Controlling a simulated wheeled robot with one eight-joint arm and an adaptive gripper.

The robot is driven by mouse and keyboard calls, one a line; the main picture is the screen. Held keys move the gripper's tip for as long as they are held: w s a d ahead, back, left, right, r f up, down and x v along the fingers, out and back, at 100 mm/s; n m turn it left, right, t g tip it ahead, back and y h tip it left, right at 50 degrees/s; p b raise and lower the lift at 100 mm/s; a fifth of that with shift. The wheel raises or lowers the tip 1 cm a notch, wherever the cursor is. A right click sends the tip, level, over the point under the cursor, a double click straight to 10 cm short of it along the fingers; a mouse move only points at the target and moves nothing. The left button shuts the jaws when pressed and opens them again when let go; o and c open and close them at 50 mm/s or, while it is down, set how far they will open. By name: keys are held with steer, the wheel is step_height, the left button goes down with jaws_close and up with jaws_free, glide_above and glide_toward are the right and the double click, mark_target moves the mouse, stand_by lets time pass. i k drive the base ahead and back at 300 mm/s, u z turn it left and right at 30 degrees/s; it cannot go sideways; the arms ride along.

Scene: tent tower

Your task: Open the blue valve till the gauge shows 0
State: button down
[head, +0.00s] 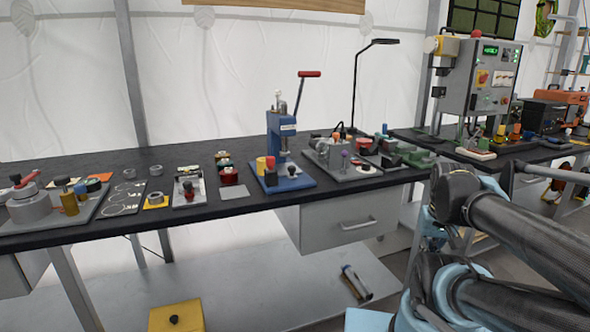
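I cannot make out a blue valve or a gauge for certain at this size. A small blue part (384,129) stands on the bench beside green fittings, but I cannot tell if it is a valve. A panel box (479,76) at the right back has a lit green display (490,50), whose figures I cannot read. My arm fills the lower right of the head view. My gripper is not in view.
A long black bench (90,165) carries several tool boards, including a blue press (282,140) with a red handle. A thin black lamp (358,80) rises behind it. A drawer (345,218) hangs below. A yellow box (176,316) sits low in front.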

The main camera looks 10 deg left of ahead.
mark_target(79, 189)
steer(key=u, duration=2.55)
